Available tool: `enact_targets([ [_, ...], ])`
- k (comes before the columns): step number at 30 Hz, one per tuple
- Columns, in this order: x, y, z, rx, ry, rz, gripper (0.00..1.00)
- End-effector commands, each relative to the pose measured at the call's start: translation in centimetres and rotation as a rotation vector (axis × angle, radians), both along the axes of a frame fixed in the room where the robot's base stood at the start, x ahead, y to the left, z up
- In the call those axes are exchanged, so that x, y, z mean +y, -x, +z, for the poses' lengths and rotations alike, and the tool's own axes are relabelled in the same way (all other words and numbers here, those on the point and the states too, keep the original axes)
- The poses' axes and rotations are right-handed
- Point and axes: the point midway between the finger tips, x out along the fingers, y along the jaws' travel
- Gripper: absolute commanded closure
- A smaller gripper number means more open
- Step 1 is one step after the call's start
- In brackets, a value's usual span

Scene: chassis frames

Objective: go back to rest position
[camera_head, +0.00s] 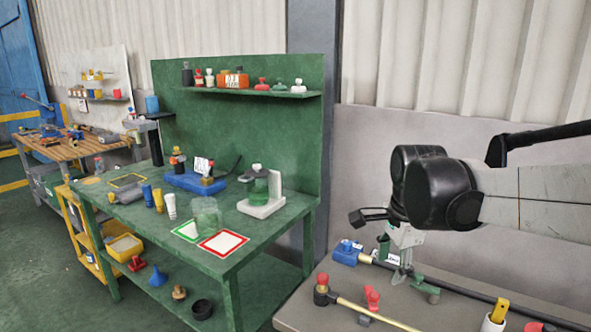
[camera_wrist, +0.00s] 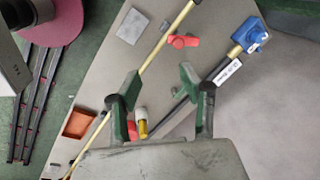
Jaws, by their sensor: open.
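My gripper (camera_head: 412,284) hangs down over the grey bench (camera_head: 300,310) at the right of the head view. In the wrist view my gripper (camera_wrist: 158,80) has its two green-padded fingers spread well apart. Nothing is held between them. The bench surface shows between and beyond the fingers. My arm stretches in from the right edge of the head view. The exact height of the fingertips above the bench cannot be told.
On the bench lie a blue-headed tool (camera_head: 348,252) with a dark bar, a yellow rod (camera_head: 372,315), a red piece (camera_head: 372,298) and a yellow-handled item (camera_head: 498,312). A green workbench (camera_head: 140,215) with bottles and jars stands left. The grey wall is behind.

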Motion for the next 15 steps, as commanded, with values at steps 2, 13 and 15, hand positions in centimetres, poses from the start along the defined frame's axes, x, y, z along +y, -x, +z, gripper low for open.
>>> enact_targets([
  [2, 0.1, 2.0, 0.4, -0.038, 0.024, 0.111, 0.59],
  [13, 0.2, 9.4, 0.6, -0.207, 0.195, 0.629, 0.59],
  [15, 0.3, 10.7, 0.3, -0.237, 0.238, 0.724, 0.59],
])
